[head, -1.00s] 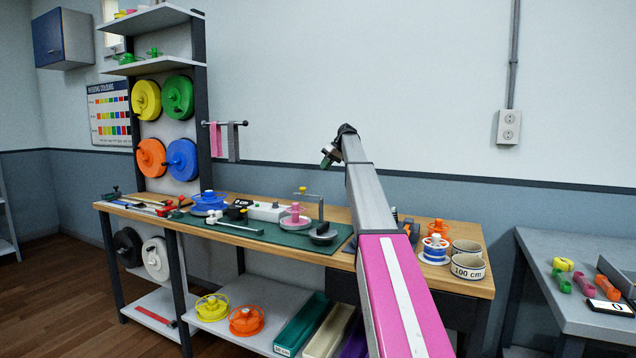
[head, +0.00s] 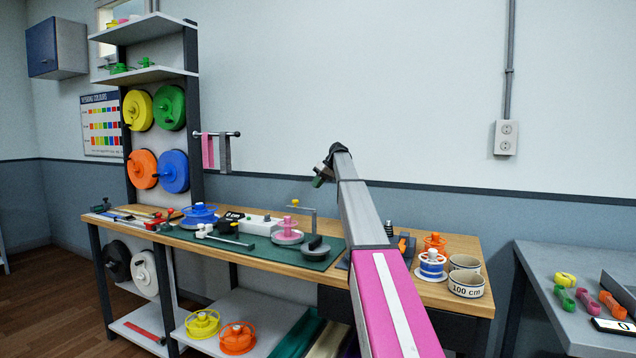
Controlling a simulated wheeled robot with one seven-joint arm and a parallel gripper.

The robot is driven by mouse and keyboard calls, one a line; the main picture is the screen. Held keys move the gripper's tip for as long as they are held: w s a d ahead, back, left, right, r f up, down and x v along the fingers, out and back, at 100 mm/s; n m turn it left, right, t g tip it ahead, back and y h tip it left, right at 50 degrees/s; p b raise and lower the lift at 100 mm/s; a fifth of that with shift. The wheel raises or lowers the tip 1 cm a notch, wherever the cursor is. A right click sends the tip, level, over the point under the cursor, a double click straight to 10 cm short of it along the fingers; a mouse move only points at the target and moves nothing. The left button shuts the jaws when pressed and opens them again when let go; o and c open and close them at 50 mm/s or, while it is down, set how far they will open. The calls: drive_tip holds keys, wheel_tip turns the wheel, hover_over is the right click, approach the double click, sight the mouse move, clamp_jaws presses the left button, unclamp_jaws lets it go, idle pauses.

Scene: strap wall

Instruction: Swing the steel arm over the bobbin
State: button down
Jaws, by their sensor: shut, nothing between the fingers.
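The steel arm (head: 304,208) is a thin bar on top of an upright post, with a yellow knob at its left end. The pink bobbin (head: 290,228) sits on a grey round base on the green mat (head: 322,263). In the picture the knob end shows just above and slightly right of the bobbin; I cannot tell whether it is over it or behind it. A dark-handled round weight (head: 315,248) is near the post's foot. My gripper (head: 319,181) is shut and empty, raised above the bench and apart from the steel arm.
A blue reel (head: 200,214) and a white box (head: 262,225) stand left of the bobbin. Orange and blue-white spools and cups (head: 466,285) are at the bench's right end. A rack with coloured reels rises at left.

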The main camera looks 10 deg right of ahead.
drive_tip(key=a+f, duration=0.5)
drive_tip(key=a, duration=0.1)
drive_tip(key=shift+s+a+f, duration=0.25)
drive_tip(key=shift+s+a, duration=0.15)
